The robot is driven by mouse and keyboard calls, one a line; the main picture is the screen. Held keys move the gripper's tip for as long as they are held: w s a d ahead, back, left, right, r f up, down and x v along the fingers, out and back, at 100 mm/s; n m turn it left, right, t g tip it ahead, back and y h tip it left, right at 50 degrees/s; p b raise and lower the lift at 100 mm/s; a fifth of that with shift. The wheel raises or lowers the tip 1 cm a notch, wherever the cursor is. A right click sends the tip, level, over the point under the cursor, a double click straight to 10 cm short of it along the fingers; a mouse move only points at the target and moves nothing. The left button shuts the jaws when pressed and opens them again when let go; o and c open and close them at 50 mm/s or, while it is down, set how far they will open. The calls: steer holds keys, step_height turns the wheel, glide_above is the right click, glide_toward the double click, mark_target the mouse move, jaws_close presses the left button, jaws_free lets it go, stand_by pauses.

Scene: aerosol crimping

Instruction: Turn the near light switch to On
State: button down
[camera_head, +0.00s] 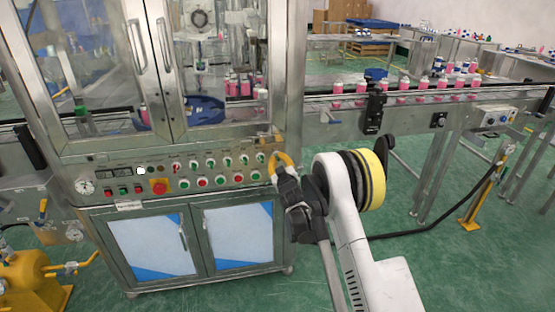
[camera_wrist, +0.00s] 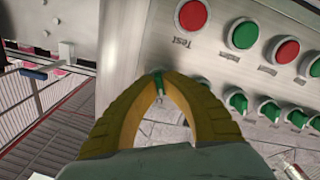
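My gripper (camera_head: 276,158) has two yellow fingers and is at the right end of the machine's control panel (camera_head: 215,182). In the wrist view my gripper (camera_wrist: 158,76) has its fingertips drawn together at the panel, with a narrow green part (camera_wrist: 158,84) between them. This looks like a green switch knob, mostly hidden by the fingers. Its turned position and label cannot be read. Other green switch knobs (camera_wrist: 238,101) stand in a row to the right in the wrist view. In the head view the switch at the gripper is hidden behind the fingers.
A red button (camera_wrist: 191,14) labelled Test and a green button (camera_wrist: 243,34) sit close by on the panel. A red emergency stop on yellow (camera_head: 159,186) is further left. A conveyor (camera_head: 430,95) with pink bottles runs right. Green floor is open at lower right.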

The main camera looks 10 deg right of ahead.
steer(key=m, duration=0.5)
steer(key=shift+m, duration=0.4)
steer(key=m, duration=0.5)
steer(key=shift+m, duration=0.3)
steer(key=c, duration=1.6)
jaws_free()
steer(key=shift+o, duration=0.2)
steer(key=s, duration=1.2)
